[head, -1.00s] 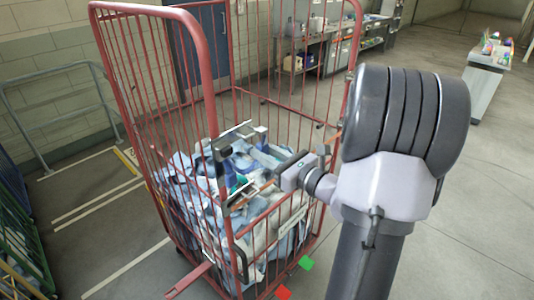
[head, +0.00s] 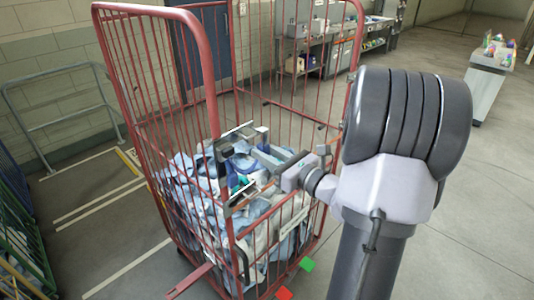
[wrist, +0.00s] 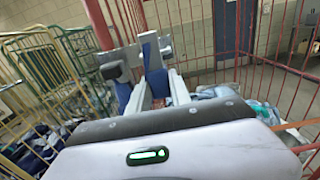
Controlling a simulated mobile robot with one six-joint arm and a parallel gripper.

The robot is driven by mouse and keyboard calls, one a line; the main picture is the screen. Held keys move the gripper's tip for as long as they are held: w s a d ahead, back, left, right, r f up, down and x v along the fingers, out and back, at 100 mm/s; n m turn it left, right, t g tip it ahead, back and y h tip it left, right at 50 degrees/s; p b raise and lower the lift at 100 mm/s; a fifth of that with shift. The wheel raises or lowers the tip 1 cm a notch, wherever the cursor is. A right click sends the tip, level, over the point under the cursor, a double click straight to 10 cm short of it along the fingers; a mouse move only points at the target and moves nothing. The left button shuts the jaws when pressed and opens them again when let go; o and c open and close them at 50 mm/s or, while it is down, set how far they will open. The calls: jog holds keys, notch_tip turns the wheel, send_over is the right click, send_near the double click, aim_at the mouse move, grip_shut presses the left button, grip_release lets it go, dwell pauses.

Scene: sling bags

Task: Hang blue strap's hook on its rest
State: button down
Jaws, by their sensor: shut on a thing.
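My gripper (head: 262,158) reaches from the right into the top of the red cage trolley (head: 192,22). In the wrist view my gripper (wrist: 160,88) is shut on the blue strap's hook, with blue strap (wrist: 151,52) showing at the fingertips. The strap's blue part also shows in the head view (head: 246,164), above the laundry. Grey metal pieces (wrist: 166,46) and a dark block (wrist: 113,71) are close to the fingertips. The hook's exact shape is hard to make out, and I cannot tell whether it touches a rest.
Pale blue and white bags (head: 185,190) fill the trolley's lower part. Its red bars stand close around my gripper. A grey rail (head: 52,75) stands at the left. Shelving (head: 340,45) and a white stand (head: 482,88) are farther back.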

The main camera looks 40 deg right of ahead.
jog(key=w, duration=0.3)
jog(key=shift+w+a, duration=0.1)
jog(key=shift+a, duration=0.05)
dwell(0.3)
jog(key=shift+f+b, duration=0.85)
jog(key=shift+f, duration=0.25)
jog(key=c, duration=1.1)
grip_release()
jog(key=shift+o, duration=0.2)
jog(key=o, duration=0.4)
jog(key=shift+c, duration=0.2)
